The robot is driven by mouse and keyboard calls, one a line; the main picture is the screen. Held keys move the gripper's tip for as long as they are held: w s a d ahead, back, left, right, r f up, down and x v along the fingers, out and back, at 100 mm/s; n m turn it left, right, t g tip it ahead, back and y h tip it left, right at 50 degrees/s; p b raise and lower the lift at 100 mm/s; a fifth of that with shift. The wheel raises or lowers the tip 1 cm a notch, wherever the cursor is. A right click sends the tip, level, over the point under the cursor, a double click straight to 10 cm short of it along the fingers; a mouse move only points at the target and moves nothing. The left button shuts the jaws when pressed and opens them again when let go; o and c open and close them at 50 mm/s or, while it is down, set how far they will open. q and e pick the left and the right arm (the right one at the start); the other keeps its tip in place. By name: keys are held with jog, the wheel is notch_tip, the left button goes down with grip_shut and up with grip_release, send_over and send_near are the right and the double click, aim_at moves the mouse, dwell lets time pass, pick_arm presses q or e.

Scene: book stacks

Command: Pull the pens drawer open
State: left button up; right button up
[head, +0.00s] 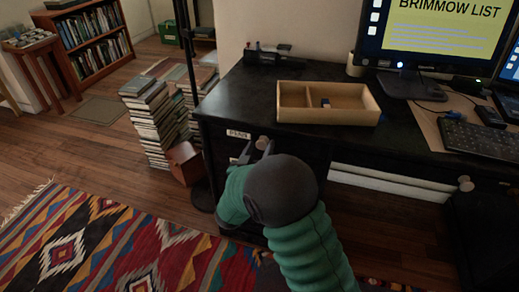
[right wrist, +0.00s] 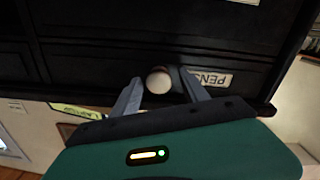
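The pens drawer (right wrist: 110,60) is a dark front in the left part of the black desk and looks flush with it. Its white PENS label (head: 238,134) shows in the head view and, upside down, in the right wrist view (right wrist: 212,80). The drawer's pale round knob (head: 262,142) is beside the label; it also shows in the right wrist view (right wrist: 158,80). My right gripper (head: 256,152) is at the knob, fingers apart on either side of it, with small gaps visible in the right wrist view (right wrist: 160,86). My left gripper is out of view.
A wooden tray (head: 290,115) sits on the desk top above the drawer. A monitor (head: 435,30) and keyboard (head: 482,140) are to the right. Book stacks (head: 150,115) and a brown box (head: 184,162) stand on the floor left of the desk. A patterned rug (head: 110,245) lies in front.

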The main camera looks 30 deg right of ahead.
grip_shut()
dwell(1.2)
